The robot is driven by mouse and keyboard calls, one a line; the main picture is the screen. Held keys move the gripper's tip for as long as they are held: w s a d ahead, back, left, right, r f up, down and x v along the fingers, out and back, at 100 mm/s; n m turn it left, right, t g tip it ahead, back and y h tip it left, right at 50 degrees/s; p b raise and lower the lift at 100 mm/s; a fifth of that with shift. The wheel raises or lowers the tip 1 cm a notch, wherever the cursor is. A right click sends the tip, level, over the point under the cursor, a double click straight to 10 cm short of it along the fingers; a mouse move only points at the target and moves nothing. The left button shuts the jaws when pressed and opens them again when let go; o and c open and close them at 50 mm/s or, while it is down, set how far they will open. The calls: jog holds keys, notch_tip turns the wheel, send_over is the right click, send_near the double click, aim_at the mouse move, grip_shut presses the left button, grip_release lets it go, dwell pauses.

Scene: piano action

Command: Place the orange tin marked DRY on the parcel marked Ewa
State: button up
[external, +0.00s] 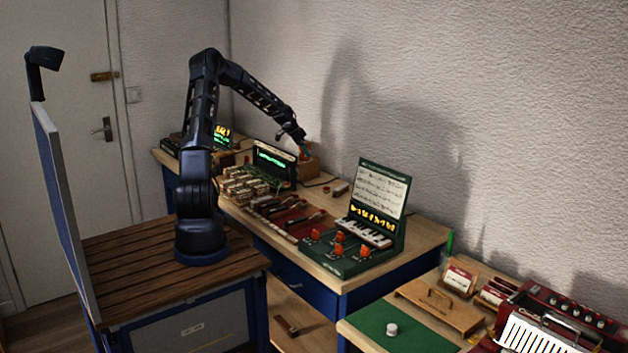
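My gripper (301,146) is small in the external view, at the far part of the workbench near the wall. It is low beside a small orange thing (305,154) at a tan box (309,167). I cannot tell whether the fingers are open, shut or touching the orange thing. No DRY marking is readable, so I cannot tell whether this is the orange tin. Several small pale bundles (243,186) are piled on the bench, left of and nearer than the gripper. No Ewa marking is readable, so I cannot pick out the parcel.
A dark unit with a green display (273,161) stands just left of the gripper. A green case with small keys and orange pieces (352,240) stands at the bench's near end. A separate table with a green mat (403,333) and a red accordion (560,322) is at lower right.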

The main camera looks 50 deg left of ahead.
jog(key=v, duration=1.2)
jog(key=shift+r, duration=0.2)
jog(key=s+d+r+n+g+y, duration=0.1)
jog(key=s+d+r, duration=0.35)
jog(key=d, duration=0.45)
jog(key=s+d+r+y, duration=0.1)
jog(key=s+d+r, duration=0.2)
jog(key=s+d, duration=0.35)
jog(key=s+d+r+n+g+y, duration=0.1)
jog(key=s+d+r, duration=0.25)
jog(key=d, duration=0.65)
jog(key=s+d+n, duration=0.1)
jog(key=s+d, duration=0.2)
jog(key=s, duration=0.6)
jog(key=s+d+r+n, duration=0.1)
jog(key=s+d, duration=0.3)
jog(key=s, duration=0.5)
jog(key=s+d+n+t, duration=0.1)
jog(key=s+d, duration=0.2)
jog(key=s, duration=0.6)
jog(key=shift+s+d+r, duration=0.2)
jog(key=shift+s+d, duration=0.1)
jog(key=shift+s, duration=0.05)
